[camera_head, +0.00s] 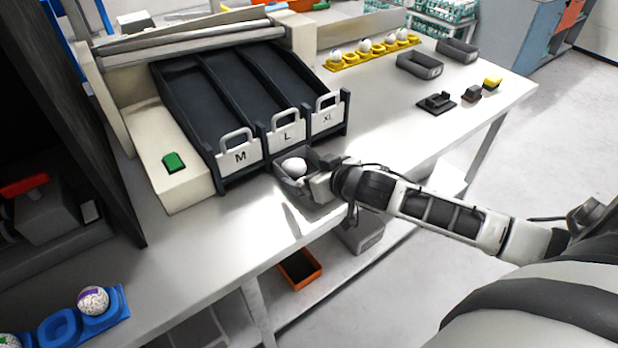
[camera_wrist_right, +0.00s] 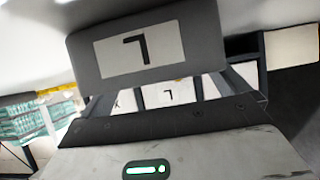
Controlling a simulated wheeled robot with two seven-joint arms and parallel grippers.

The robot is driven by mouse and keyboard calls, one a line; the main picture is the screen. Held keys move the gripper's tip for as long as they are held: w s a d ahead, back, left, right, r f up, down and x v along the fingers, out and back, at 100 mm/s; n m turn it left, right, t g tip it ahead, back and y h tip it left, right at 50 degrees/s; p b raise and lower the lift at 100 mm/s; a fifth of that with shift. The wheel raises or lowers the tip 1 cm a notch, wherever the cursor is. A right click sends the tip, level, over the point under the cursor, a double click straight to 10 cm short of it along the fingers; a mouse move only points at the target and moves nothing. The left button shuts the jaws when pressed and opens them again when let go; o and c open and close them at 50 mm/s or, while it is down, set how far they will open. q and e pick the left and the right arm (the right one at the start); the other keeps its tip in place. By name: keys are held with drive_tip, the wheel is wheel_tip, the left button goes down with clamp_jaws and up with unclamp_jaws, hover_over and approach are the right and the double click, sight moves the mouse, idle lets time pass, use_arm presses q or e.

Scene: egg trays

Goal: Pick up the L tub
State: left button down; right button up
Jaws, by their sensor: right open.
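The L tub (camera_head: 287,183) is a small dark grey tub below the front of the L lane (camera_head: 287,136), with a white egg (camera_head: 294,166) in it. My right gripper (camera_head: 322,184) is open at the tub's near right end, and its arm comes in from the right. The gripper hides part of the tub. In the right wrist view, a grey wall with an upside-down L label (camera_wrist_right: 143,52) fills the upper middle, just beyond the gripper housing (camera_wrist_right: 170,152). I cannot tell whether the fingers touch the tub. My left gripper is out of view.
Lanes M (camera_head: 239,157) and XL (camera_head: 327,117) flank the L lane. Two other grey tubs (camera_head: 420,66) (camera_head: 456,50) and a yellow egg tray (camera_head: 345,67) stand at the back right. A blue tray (camera_head: 60,330) is at front left. The table's front edge is close.

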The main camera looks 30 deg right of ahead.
drive_tip(key=shift+x, duration=0.95)
drive_tip(key=shift+c, duration=0.3)
drive_tip(key=c, duration=0.7)
drive_tip(key=shift+c, duration=0.2)
drive_tip(key=shift+s+r, duration=0.1)
drive_tip(key=shift+r, duration=0.05)
